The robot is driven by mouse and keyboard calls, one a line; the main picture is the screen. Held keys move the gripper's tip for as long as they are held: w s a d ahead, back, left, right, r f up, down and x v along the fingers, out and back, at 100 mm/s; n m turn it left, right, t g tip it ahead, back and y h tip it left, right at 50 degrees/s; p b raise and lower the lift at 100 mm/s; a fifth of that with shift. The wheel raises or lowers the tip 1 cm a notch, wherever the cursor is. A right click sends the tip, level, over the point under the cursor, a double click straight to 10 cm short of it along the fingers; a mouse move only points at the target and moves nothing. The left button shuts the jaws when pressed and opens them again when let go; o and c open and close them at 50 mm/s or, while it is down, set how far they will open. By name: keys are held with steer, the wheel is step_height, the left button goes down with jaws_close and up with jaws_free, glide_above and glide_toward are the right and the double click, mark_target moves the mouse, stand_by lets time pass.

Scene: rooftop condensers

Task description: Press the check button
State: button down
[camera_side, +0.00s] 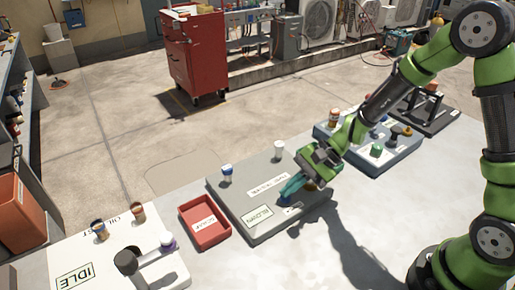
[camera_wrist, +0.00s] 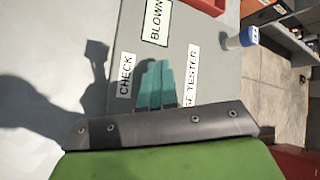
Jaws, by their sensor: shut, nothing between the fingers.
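The grey fuse tester (camera_side: 240,205) lies on the pale table, with labels on its top. Its CHECK label (camera_side: 293,210) is at the near right corner; the same label shows in the wrist view (camera_wrist: 125,75). A dark blue round part, apparently the check button (camera_side: 284,201), shows just beside that label, partly behind my fingers. My gripper (camera_side: 290,187) is shut and empty, its teal fingers slanting down over this part. In the wrist view the closed fingers (camera_wrist: 154,82) lie between the CHECK and tester labels and hide what is under them. I cannot tell whether they touch the button.
A white-and-blue fuse (camera_side: 226,173) and a white one (camera_side: 279,150) stand on the tester. An orange-brown part (camera_side: 311,185) is beside my gripper. A red scrap tray (camera_side: 204,222) is left of the tester. A blue-grey panel (camera_side: 368,150) with several parts stands behind right.

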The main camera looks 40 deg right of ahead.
mark_target(290, 196)
steer(key=shift+r, duration=0.1)
stand_by(0.3)
steer(key=shift+r, duration=0.9)
step_height(290, 196, up, 5)
steer(key=shift+f, duration=0.1)
stand_by(0.7)
steer(key=s+d+r+n+t+h, duration=0.4)
steer(key=s+d+r+n+h, duration=0.2)
steer(key=s+r, duration=0.7)
steer(key=s+d+n, duration=0.1)
steer(key=d+n, duration=0.1)
steer(key=d, duration=0.1)
steer(key=shift+d+n+h, duration=0.15)
steer(key=shift+n+h, duration=0.15)
